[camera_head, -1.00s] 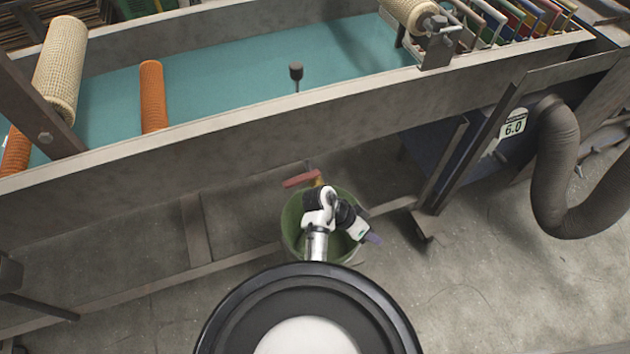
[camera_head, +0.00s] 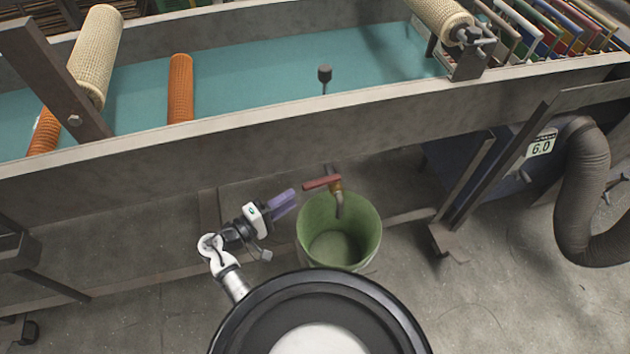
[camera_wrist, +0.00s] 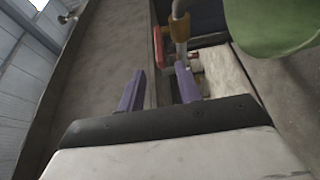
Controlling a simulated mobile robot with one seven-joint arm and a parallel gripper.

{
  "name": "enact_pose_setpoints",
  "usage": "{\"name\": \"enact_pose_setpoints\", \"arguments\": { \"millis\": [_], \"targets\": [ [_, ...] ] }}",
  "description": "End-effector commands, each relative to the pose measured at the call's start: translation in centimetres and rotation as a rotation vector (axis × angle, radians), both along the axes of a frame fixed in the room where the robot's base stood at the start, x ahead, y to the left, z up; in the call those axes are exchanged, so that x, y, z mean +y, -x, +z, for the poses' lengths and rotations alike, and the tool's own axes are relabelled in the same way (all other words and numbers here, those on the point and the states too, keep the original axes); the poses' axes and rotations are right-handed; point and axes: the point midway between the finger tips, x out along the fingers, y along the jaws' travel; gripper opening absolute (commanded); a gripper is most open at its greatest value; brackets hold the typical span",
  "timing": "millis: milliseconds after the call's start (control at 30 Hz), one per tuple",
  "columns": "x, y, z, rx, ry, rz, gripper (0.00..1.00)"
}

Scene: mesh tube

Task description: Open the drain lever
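The red drain lever (camera_head: 322,183) sits on a brass tap under the long trough, pointing left from the tap. The tap's spout (camera_head: 339,205) hangs above a green bucket (camera_head: 340,228). My gripper (camera_head: 284,203) is to the left of the lever and a little lower, with its purple fingers pointing right and up toward it. In the wrist view the two purple fingers (camera_wrist: 160,88) are apart with nothing between them. The lever shows there as a red piece (camera_wrist: 158,48) beyond the fingers, beside the tap's pipe (camera_wrist: 180,28). The bucket (camera_wrist: 265,25) shows at the upper right.
The grey metal trough (camera_head: 240,145) runs above the tap, holding teal liquid (camera_head: 250,85). Trough legs and a low rail (camera_head: 407,216) stand behind the bucket. A thick hose (camera_head: 583,190) hangs at the right. The floor (camera_head: 490,300) at lower right is mostly clear.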

Motion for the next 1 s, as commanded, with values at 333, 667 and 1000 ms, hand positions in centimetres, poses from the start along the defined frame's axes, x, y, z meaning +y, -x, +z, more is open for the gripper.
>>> {"name": "enact_pose_setpoints", "arguments": {
  "millis": [333,667,1000],
  "targets": [
    [-5.5,-4.5,0.2,0.000,-0.003,-0.005,0.35],
    [-7.3,-6.0,0.0,-0.001,-0.003,-0.002,0.35],
    [-7.3,-6.0,0.0,-0.001,-0.003,-0.002,0.19]
  ]
}}
